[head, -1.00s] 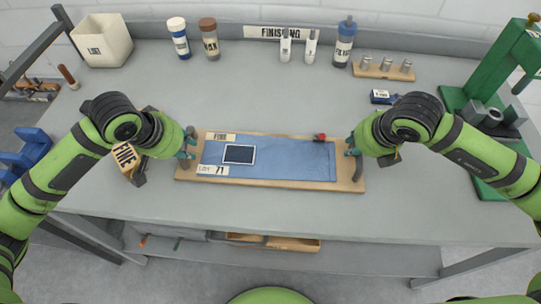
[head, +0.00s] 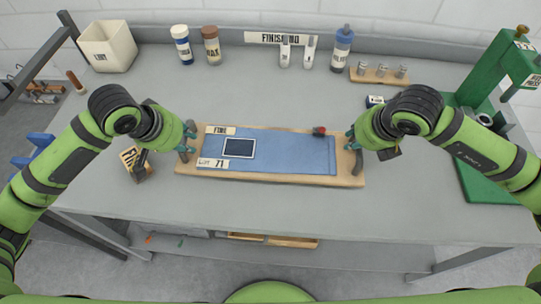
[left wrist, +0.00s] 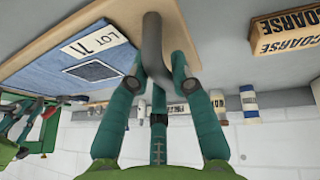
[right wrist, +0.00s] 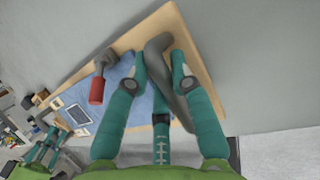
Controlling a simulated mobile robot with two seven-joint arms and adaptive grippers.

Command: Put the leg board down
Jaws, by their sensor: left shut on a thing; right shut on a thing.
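The leg board (head: 270,182) is a long wooden board with a blue mat on top, lying level over the middle of the bench. It carries a FINE label, a LOT 71 label and a dark white-framed panel (head: 238,148). My left gripper (head: 187,148) is shut on the grey handle at its left end, also seen in the left wrist view (left wrist: 152,45). My right gripper (head: 353,146) is shut on the grey handle at its right end, also seen in the right wrist view (right wrist: 160,62). I cannot tell whether the board's underside touches the bench.
A red-handled part (head: 319,131) sits at the board's back right edge. A lettered block (head: 130,157) stands close left of the board. Bottles (head: 212,45), a bin (head: 108,47) and a peg rack (head: 378,75) line the back. A green press (head: 490,75) stands right. Bench space behind the board is clear.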

